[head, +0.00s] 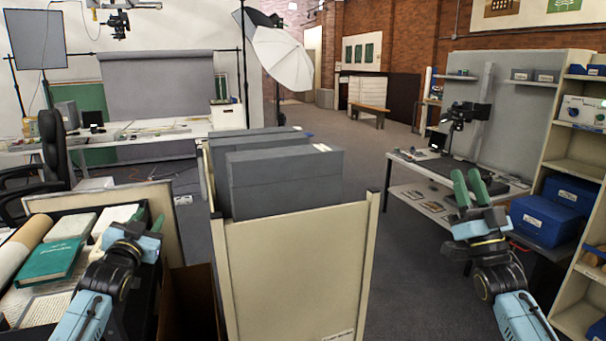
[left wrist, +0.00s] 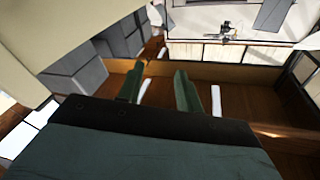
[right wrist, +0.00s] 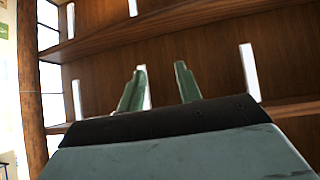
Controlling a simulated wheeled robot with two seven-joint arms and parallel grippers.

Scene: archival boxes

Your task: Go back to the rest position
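My left gripper (head: 148,218) is raised over the left side, between a table with books and the beige cart. In the left wrist view its two green fingers (left wrist: 158,82) stand apart with nothing between them. My right gripper (head: 469,184) is raised at the right, in front of the work table. In the right wrist view its green fingers (right wrist: 160,78) are also apart and empty. Both wrist views look up at a wooden ceiling with lights. Grey archival boxes (head: 285,180) stand in the beige cart (head: 295,265) in the middle, clear of both grippers.
A green book (head: 50,262) and other volumes lie at the lower left. Blue boxes (head: 545,220) sit by a shelf unit (head: 572,155) at the right. A work table (head: 420,185) with a camera stand is beyond my right arm. Open floor (head: 400,270) lies right of the cart.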

